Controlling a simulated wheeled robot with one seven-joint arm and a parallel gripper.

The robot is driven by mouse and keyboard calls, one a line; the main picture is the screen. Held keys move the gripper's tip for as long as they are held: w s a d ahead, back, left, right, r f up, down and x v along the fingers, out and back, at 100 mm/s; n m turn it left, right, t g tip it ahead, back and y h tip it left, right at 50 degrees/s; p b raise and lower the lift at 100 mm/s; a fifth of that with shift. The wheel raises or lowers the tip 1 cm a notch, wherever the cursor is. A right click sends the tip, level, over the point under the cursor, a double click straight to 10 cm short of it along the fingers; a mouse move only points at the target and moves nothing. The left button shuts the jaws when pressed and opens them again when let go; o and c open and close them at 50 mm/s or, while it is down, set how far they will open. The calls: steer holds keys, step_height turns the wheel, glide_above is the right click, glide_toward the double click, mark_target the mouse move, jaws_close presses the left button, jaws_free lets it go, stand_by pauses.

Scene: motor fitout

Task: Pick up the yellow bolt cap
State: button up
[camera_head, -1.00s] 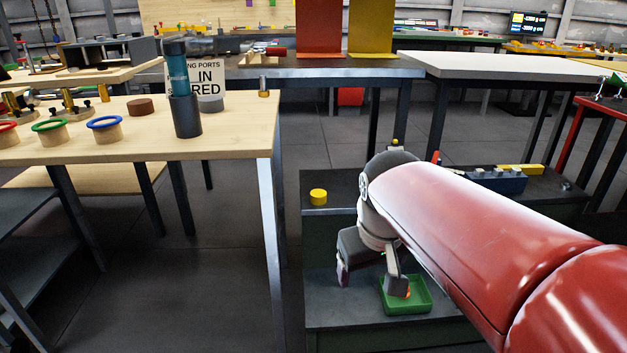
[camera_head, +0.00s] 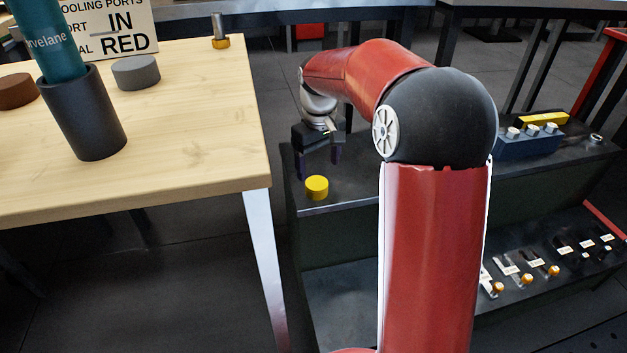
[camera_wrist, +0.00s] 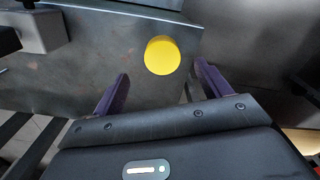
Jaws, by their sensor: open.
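The yellow bolt cap (camera_head: 317,187) is a short round cylinder standing on the dark upper shelf, near its front left corner. My gripper (camera_head: 320,165) is just behind and above it in the head view, pointing down. In the wrist view the cap (camera_wrist: 162,55) shows as a yellow disc beyond the fingertips, between the lines of the two purple fingers (camera_wrist: 161,72). The jaws are open and empty. I cannot tell the exact height of the fingertips over the shelf.
The dark shelf (camera_head: 350,192) has a blue block with pegs (camera_head: 528,142) and a yellow bar (camera_head: 543,118) at right. A wooden table (camera_head: 200,150) stands close on the left, with a dark cup (camera_head: 88,125) and a gold-based bolt (camera_head: 220,38). Small labelled parts lie on the lower shelf.

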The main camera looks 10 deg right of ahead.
mark_target(317, 183)
steer(key=f+b, duration=0.1)
steer(key=f, duration=0.5)
steer(key=shift+a+f, duration=0.15)
steer(key=shift+a, duration=0.05)
steer(key=shift+c, duration=0.4)
steer(key=c, duration=1)
